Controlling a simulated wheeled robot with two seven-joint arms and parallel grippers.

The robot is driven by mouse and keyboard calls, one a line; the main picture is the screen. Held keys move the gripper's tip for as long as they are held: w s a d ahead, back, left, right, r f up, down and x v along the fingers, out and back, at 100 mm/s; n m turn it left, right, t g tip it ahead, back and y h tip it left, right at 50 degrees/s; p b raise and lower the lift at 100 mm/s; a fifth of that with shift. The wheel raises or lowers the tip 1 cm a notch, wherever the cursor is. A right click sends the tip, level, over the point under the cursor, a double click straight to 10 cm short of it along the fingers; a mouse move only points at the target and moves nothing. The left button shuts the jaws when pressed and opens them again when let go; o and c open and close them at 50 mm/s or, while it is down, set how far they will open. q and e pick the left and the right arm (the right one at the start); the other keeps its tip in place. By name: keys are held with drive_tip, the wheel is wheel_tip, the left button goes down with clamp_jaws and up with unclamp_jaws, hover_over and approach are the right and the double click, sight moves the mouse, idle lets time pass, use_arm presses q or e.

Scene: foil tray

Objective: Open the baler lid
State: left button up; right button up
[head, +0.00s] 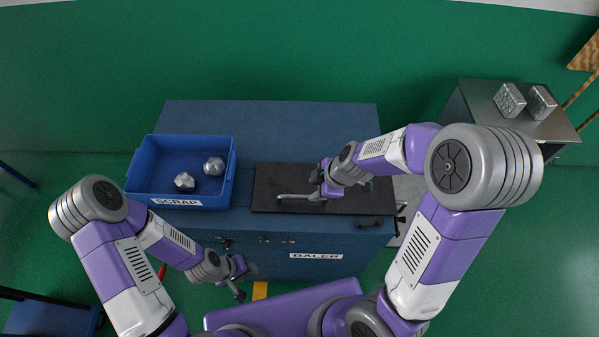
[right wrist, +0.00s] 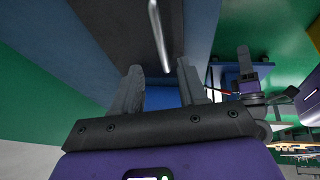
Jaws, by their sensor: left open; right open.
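The blue baler (head: 316,255) carries a flat black lid (head: 265,180) on its top, lying closed. A pale metal bar handle (head: 293,196) is on the lid; it also shows in the right wrist view as a silver bar (right wrist: 158,35). My right gripper (head: 318,192) is open over the lid at the bar's right part. In the right wrist view my right gripper (right wrist: 160,68) has the bar's near end between its fingertips in the picture; I cannot tell whether they touch. My left gripper (head: 240,283) is open and empty, low in front of the baler.
A blue scrap bin (head: 180,202) with two crumpled foil lumps (head: 213,166) sits on the baler's left top. A grey metal table (head: 485,108) at the right holds two foil blocks (head: 510,100). Small controls (head: 263,239) and a dark latch-like part (head: 371,222) are at the baler's front.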

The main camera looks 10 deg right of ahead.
sight(303, 196)
drive_tip(key=b+x, duration=0.3)
drive_tip(key=x, duration=0.3)
drive_tip(key=shift+s+f, duration=0.1)
drive_tip(key=shift+f, duration=0.1)
drive_tip(key=shift+a+f, duration=0.25)
drive_tip(key=shift+f, duration=0.15)
clamp_jaws()
